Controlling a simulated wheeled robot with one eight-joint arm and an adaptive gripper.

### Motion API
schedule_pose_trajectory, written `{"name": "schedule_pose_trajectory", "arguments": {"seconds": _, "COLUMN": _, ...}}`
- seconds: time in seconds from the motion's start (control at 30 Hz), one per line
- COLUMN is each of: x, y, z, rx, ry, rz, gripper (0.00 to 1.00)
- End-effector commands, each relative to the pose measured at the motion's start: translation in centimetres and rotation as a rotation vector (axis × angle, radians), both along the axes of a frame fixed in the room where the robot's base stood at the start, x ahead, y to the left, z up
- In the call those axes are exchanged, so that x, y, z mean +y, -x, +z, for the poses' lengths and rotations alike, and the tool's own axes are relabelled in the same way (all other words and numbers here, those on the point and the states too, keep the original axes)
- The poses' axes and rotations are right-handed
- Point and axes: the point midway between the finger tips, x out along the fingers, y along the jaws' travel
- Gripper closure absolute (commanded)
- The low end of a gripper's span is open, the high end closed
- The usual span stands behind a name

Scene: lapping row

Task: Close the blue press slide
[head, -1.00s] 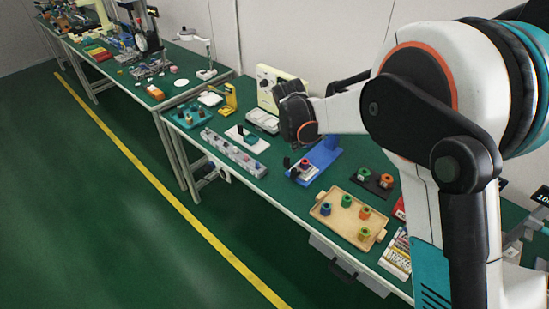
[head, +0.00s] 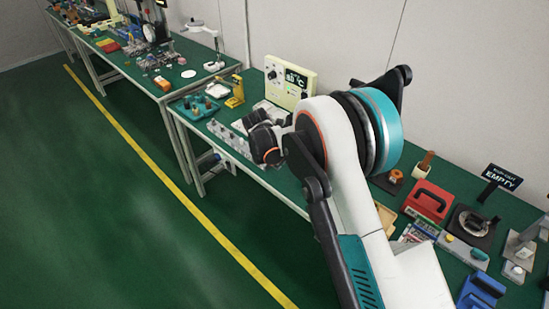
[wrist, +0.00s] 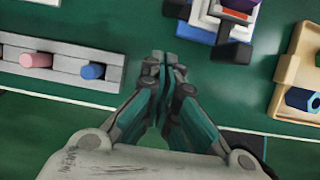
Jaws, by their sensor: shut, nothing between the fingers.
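The blue press (wrist: 196,33) shows at the top of the wrist view, cut off by the frame edge. A white stepped plate (wrist: 208,15) with dark blocks and a small red part is on it. How far its slide is out I cannot tell. In the head view my arm hides the press. My gripper (wrist: 165,62) is shut and empty, fingertips together over the bench, just in front of the press's left side; a dark block of the press is close beyond the tips. Contact is not clear. The fingers are hidden in the head view.
A grey strip with a pink knob (wrist: 36,60) and a blue knob (wrist: 92,71) lies left of my gripper. A wooden tray (wrist: 290,90) holding a blue nut is at right. The bench's front edge runs below. A cream control box (head: 290,80) stands at the wall.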

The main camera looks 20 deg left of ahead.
Motion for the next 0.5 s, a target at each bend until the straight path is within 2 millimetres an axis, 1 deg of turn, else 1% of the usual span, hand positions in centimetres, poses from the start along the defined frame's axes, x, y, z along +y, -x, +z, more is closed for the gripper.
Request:
{"name": "schedule_pose_trajectory", "arguments": {"seconds": 0.03, "x": -0.4, "y": -0.8, "z": -0.3, "rx": 0.0, "ry": -0.001, "rz": -0.003, "gripper": 1.0}}
{"name": "schedule_pose_trajectory", "arguments": {"seconds": 0.1, "x": -0.7, "y": -1.7, "z": -0.2, "rx": 0.0, "ry": 0.001, "rz": -0.001, "gripper": 1.0}}
{"name": "schedule_pose_trajectory", "arguments": {"seconds": 0.2, "x": -1.2, "y": -2.8, "z": -0.2, "rx": 0.001, "ry": -0.001, "rz": -0.002, "gripper": 1.0}}
{"name": "schedule_pose_trajectory", "arguments": {"seconds": 0.33, "x": -1.4, "y": -3.4, "z": -0.1, "rx": 0.001, "ry": -0.001, "rz": 0.0, "gripper": 1.0}}
{"name": "schedule_pose_trajectory", "arguments": {"seconds": 0.5, "x": -1.5, "y": -3.7, "z": 0.1, "rx": 0.001, "ry": -0.001, "rz": 0.001, "gripper": 1.0}}
